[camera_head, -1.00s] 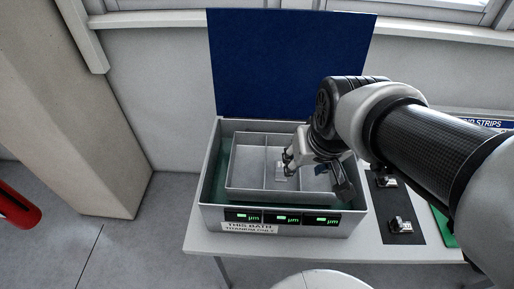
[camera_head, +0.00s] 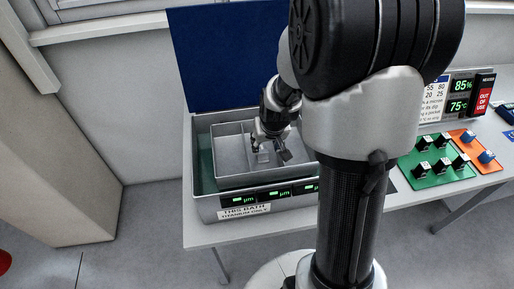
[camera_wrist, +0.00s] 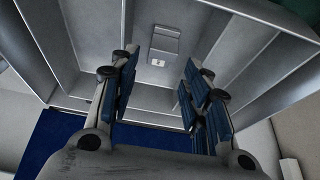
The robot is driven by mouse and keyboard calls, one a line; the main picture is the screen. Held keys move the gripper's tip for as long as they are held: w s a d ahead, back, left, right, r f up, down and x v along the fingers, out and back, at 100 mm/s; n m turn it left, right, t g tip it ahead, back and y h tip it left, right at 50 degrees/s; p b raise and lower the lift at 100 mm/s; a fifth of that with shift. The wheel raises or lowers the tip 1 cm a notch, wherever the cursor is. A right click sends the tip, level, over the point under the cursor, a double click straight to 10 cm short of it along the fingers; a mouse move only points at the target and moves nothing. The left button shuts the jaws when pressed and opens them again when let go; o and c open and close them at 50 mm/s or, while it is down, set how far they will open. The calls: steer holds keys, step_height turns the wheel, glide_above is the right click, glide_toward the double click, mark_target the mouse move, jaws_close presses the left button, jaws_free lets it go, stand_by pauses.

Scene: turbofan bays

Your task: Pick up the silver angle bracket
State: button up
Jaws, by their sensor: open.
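The silver angle bracket (camera_wrist: 164,50) lies on the floor of a tray compartment, seen in the wrist view beyond and between my fingers. It has one flat face and a lower face with a small pale mark. The divided grey tray (camera_head: 232,180) sits inside the open bath box (camera_head: 212,206). My gripper (camera_head: 270,152) points down into the tray. In the wrist view my gripper (camera_wrist: 162,80) is open, its blue-padded fingers wide apart with nothing between them. The bracket is small and partly hidden by the fingers in the head view.
The blue lid (camera_head: 222,55) stands open behind the bath. Tray walls and dividers (camera_wrist: 85,45) rise around the bracket. To the right are a green board (camera_head: 436,166) with several knobs, an orange board (camera_head: 471,148) and a display panel (camera_head: 461,95). My arm hides the table's middle.

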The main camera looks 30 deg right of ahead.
mark_target(263, 150)
steer(key=x, duration=0.2)
steer(key=b+x, duration=0.1)
steer(key=x, duration=0.4)
steer(key=shift+w+a+f+b, duration=0.1)
steer(key=shift+w+f+b, duration=0.2)
steer(key=shift+w, duration=0.1)
steer(key=shift+c, duration=0.5)
jaws_close()
